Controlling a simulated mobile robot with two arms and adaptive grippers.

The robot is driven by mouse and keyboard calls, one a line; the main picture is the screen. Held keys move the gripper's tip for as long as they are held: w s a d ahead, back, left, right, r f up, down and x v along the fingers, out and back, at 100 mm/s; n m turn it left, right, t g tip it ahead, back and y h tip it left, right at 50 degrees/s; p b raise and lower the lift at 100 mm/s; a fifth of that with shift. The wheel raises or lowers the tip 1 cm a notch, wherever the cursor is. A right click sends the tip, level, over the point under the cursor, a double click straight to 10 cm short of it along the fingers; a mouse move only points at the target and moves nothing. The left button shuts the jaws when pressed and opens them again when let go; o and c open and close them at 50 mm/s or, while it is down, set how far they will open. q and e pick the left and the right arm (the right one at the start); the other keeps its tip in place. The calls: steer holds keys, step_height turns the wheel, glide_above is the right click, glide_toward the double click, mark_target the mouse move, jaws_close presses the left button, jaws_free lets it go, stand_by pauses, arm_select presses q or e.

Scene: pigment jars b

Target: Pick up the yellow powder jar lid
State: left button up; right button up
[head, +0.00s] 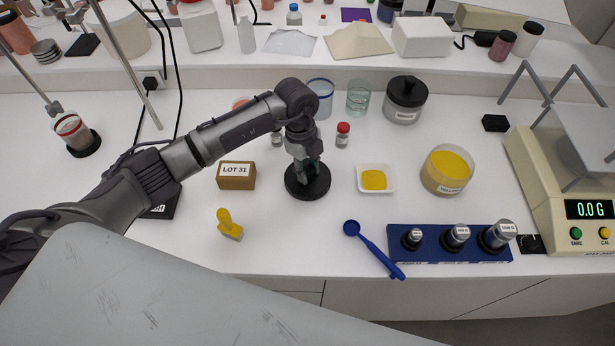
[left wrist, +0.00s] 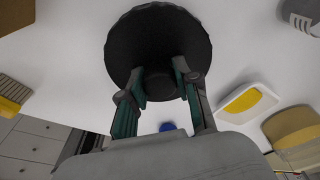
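The yellow powder jar (head: 447,172) stands uncovered right of centre in the head view, with yellow powder inside. A round black lid with a central knob (head: 308,188) is left of it, below my left gripper (head: 307,172). The lid also shows close up in the left wrist view (left wrist: 160,30). There the two fingertips of my left gripper (left wrist: 161,88) straddle the knob, one on each side. I cannot tell whether they press on it, or whether the lid rests on the table. My right gripper is not in view.
A white dish (head: 374,179) of yellow powder is right of the lid. A LOT 31 box (head: 236,177) and a yellow-handled tool (head: 229,225) are left. A blue scoop (head: 372,249), weight block (head: 450,243) and balance (head: 575,185) are farther right. A black-lidded jar (head: 405,100) stands behind.

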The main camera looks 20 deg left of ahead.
arm_select(q)
steer(key=shift+f, duration=0.1)
jaws_close()
